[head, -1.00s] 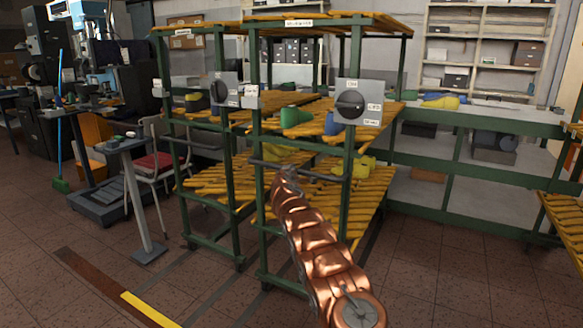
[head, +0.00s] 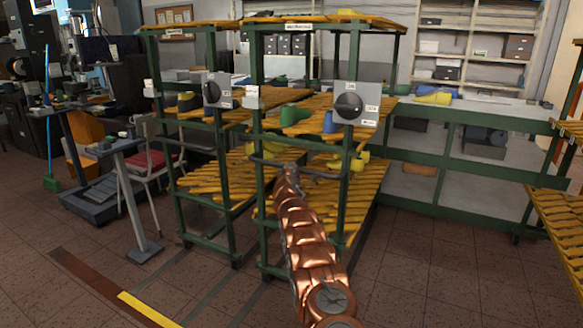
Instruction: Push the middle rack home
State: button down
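The middle rack (head: 258,215) is a green frame with slatted yellow shelves. Its front has a grey box with a black knob (head: 348,105) and a dark horizontal handle bar (head: 265,163). It stands right of the left rack (head: 180,215), its front frame sticking out nearer to me. My gripper (head: 288,170), at the end of my copper arm, is at the handle bar and appears to touch it. The fingers are too small and dark to tell whether they are open or shut on the bar. Green, blue and yellow shoe lasts (head: 294,115) lie on the shelves.
Dark floor rails (head: 205,295) run beneath the racks, beside a yellow floor stripe (head: 147,309). A grey stand (head: 135,195) and a red-seated chair (head: 160,160) are at left. Another slatted rack (head: 560,225) is at the right edge. Open floor lies at front right.

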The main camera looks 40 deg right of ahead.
jog(key=shift+r, duration=0.2)
dwell(0.3)
jog(key=c, duration=1.2)
grip_release()
jog(key=shift+d+f, duration=0.1)
jog(key=shift+d, duration=0.1)
jog(key=shift+o, duration=1.1)
jog(key=shift+w+a, duration=0.1)
jog(key=shift+f, duration=0.2)
